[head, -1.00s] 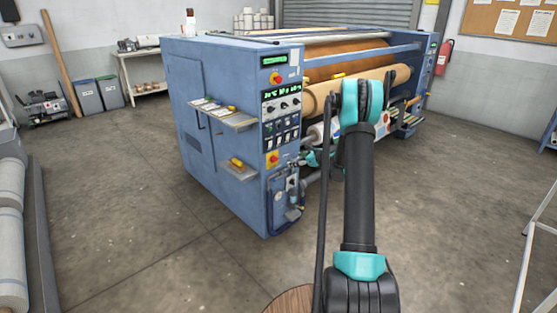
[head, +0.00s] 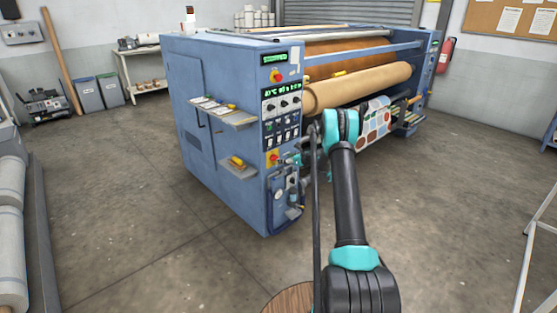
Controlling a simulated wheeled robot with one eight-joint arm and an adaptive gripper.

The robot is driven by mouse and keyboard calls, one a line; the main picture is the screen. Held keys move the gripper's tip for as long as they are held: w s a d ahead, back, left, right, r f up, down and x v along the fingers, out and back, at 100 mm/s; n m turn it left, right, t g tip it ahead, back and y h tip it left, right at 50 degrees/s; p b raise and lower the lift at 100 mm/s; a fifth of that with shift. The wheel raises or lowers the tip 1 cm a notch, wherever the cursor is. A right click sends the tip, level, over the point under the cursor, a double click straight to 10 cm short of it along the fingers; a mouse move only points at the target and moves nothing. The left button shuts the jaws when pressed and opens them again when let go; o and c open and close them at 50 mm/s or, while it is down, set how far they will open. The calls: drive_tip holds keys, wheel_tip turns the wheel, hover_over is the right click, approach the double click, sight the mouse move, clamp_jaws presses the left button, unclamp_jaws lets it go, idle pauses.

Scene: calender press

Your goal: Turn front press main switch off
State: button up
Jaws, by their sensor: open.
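The blue press (head: 222,150) stands ahead, with a control column on its front right edge. A red knob on a yellow plate (head: 272,159), which looks like the main switch, sits low on this column. Its exact turn position is too small to read. My gripper (head: 291,165) is small and partly hidden by my arm, just right of the switch. It looks open and empty. I cannot tell whether it touches the switch.
Higher on the column are a red button (head: 277,77) on yellow, a green display (head: 274,59), dials and push buttons. Two small shelves (head: 238,169) stick out from the press's left face. Brown rolls (head: 358,88) lie to the right. The floor in front is clear.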

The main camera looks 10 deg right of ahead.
sight(276, 158)
drive_tip(key=x, duration=0.6)
drive_tip(key=shift+w+a+f, duration=0.1)
drive_tip(key=c, duration=1.2)
